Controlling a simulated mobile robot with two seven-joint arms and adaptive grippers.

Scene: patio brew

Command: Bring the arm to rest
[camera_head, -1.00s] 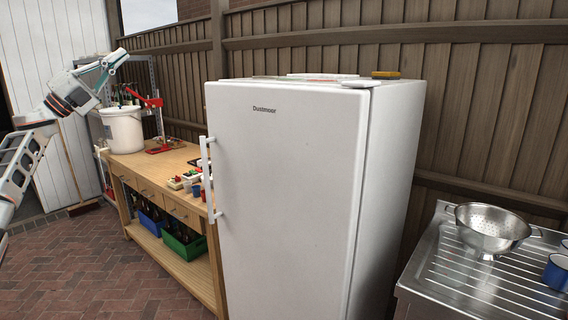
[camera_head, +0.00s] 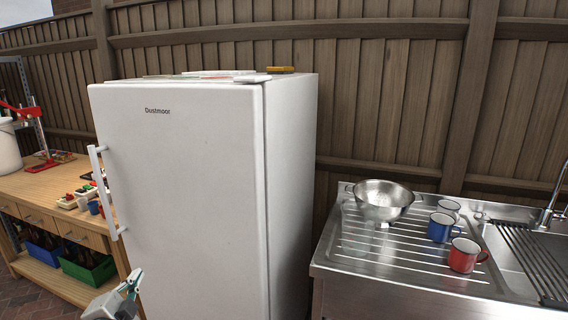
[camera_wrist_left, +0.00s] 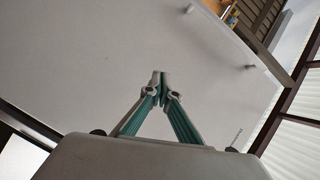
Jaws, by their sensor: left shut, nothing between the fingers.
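My left gripper (camera_head: 130,284) shows low in the head view, in front of the lower left part of the white fridge (camera_head: 185,190). In the left wrist view its two green-sided fingers (camera_wrist_left: 159,78) meet at the tips with nothing between them. The fridge's pale surface (camera_wrist_left: 130,50) fills most of that view behind the fingers. I cannot tell how far the fingertips are from it. The fridge door looks closed, and its handle (camera_head: 106,192) is above and left of the gripper. My right gripper is in neither view.
A wooden workbench (camera_head: 50,188) with a green crate (camera_head: 88,270) on its lower shelf stands left of the fridge. A steel sink unit (camera_head: 345,255) stands to the right, bearing a colander (camera_head: 383,202), a red mug (camera_head: 464,256) and a blue mug (camera_head: 440,228). A wooden fence runs behind.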

